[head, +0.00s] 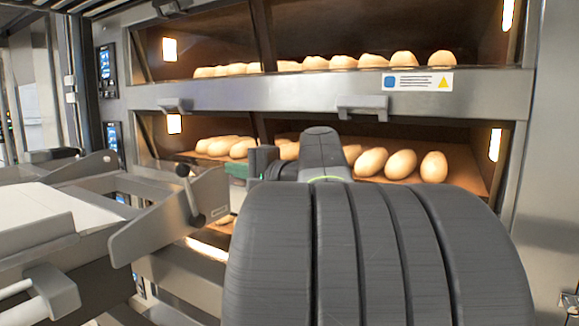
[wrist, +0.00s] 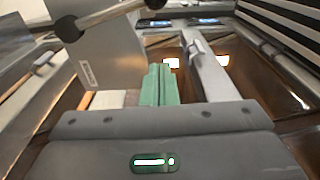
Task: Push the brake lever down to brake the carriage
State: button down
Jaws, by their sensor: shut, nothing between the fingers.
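The brake lever (head: 188,192) is a short metal rod with a dark knob at its top, on the side plate of the carriage (head: 160,224) at the left. It stands nearly upright, slightly tilted. In the wrist view the lever (wrist: 112,13) crosses the upper left, from a round dark pivot to a black knob at the top edge. My gripper (head: 237,172) is just right of the lever in the head view, apart from it. In the wrist view my gripper's green fingers (wrist: 158,84) are together and empty, below and right of the lever. My arm hides part of the gripper.
The deck oven (head: 330,95) fills the background, with several loaves (head: 371,161) on its decks. Oven handles (head: 362,106) stick out from the front. The carriage's pale top (head: 50,215) lies at the left. The gap between carriage and oven is narrow.

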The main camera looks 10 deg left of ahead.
aim_at(188, 175)
jog(key=a+p, duration=0.2)
jog(key=a, duration=0.5)
jog(key=shift+s+p, duration=0.3)
jog(key=shift+s, duration=0.1)
jog(key=shift+s+a+f+b, duration=0.1)
jog(key=shift+a+f+b, duration=0.05)
jog(key=shift+b, duration=0.2)
